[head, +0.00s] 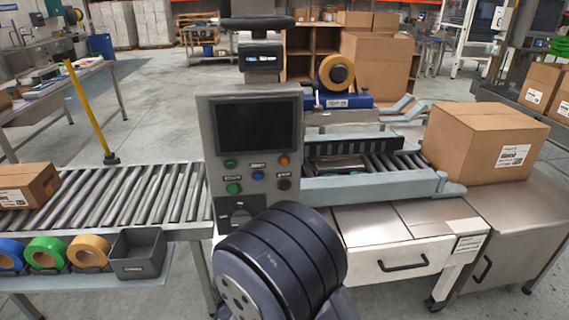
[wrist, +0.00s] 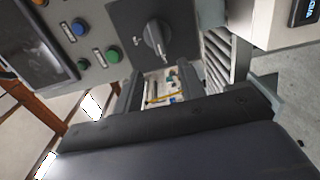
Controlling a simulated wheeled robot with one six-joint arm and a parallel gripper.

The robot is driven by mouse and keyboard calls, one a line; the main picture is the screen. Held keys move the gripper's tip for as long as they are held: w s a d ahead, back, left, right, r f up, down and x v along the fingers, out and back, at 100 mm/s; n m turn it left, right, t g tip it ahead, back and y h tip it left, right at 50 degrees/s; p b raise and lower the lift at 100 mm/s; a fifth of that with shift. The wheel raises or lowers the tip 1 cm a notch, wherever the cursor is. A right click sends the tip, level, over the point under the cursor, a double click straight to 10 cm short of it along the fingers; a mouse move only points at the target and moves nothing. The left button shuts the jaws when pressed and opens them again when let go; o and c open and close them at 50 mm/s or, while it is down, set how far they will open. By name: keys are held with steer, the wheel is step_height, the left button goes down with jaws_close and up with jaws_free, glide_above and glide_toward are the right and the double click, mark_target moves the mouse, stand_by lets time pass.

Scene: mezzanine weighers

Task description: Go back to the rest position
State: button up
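My arm (head: 280,262) rises in the lower middle of the head view, in front of the grey control panel (head: 204,130). My gripper is hidden in that view. In the wrist view, my gripper (wrist: 160,72) shows as a dark body along the bottom with two grey fingers standing apart. Nothing is held between them. The panel's black rotary knob (wrist: 156,38) is beyond the fingers, with a visible gap. Blue (wrist: 78,27) and green (wrist: 112,54) buttons are to its left. The knob is partly hidden behind my arm in the head view.
A roller conveyor (head: 130,198) runs left of the panel, with tape rolls (head: 45,252) and a dark bin (head: 138,252) below it. A large carton (head: 485,143) stands on the right bench. A white drawer unit (head: 390,260) is close on my right.

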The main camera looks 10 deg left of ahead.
mark_target(236, 225)
steer(key=p+x, duration=0.1)
steer(key=x, duration=0.8)
steer(key=shift+d, duration=0.1)
